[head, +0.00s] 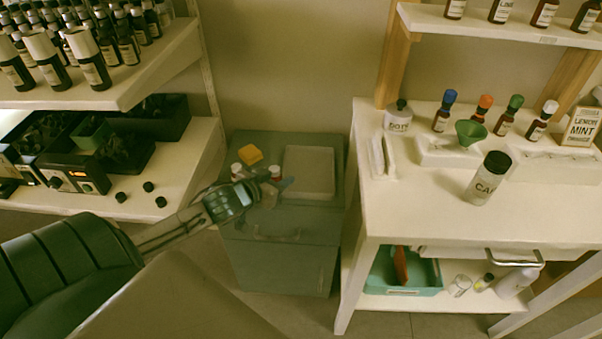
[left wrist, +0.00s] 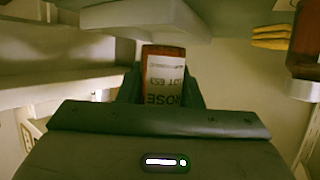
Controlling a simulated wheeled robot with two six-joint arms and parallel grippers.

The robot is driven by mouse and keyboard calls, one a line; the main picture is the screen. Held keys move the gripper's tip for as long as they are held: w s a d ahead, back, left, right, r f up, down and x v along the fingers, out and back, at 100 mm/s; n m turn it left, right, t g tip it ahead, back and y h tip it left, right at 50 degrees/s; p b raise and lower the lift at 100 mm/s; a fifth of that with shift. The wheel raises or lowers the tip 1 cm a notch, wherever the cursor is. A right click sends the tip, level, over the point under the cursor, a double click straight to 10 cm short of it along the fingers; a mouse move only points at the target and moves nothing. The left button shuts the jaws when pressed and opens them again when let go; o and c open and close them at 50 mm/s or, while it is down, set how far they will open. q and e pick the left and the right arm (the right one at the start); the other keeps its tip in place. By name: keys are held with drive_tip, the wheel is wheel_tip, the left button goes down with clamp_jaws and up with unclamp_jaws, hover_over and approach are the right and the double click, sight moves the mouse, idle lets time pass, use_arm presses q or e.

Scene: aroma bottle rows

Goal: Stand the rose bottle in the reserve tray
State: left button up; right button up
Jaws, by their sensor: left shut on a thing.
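The rose bottle (left wrist: 165,72) is brown with a white label reading ROSE, which appears upside down in the left wrist view. My left gripper (left wrist: 160,88) is shut on it, with a dark finger on each side. In the head view, my left gripper (head: 268,190) is over the green cabinet, and the held bottle (head: 275,172) shows at its fingertips. A pale tray (head: 308,172), which I take for the reserve tray, lies on the cabinet just right of the gripper. Its edge (left wrist: 145,15) shows beyond the bottle in the wrist view. My right gripper is not in view.
Another white-capped bottle (head: 237,170) is left of the gripper, near a yellow cloth or sponge (head: 249,155) on the cabinet (head: 280,255). A white bench (head: 430,200) with bottles stands right; shelves (head: 150,75) crowded with bottles stand left. The pale tray looks empty.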

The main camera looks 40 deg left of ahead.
use_arm(q)
drive_tip(key=b, duration=0.1)
hover_over(300, 177)
drive_tip(key=shift+d+f, duration=0.1)
drive_tip(key=shift+f, duration=0.35)
wheel_tip(300, 177, down, 3)
drive_tip(key=shift+r, duration=0.1)
drive_tip(key=shift+f, duration=0.35)
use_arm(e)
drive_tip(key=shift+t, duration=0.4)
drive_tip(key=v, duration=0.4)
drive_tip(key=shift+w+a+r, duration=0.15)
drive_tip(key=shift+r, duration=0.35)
use_arm(q)
drive_tip(key=shift+f, duration=0.1)
drive_tip(key=o, duration=1)
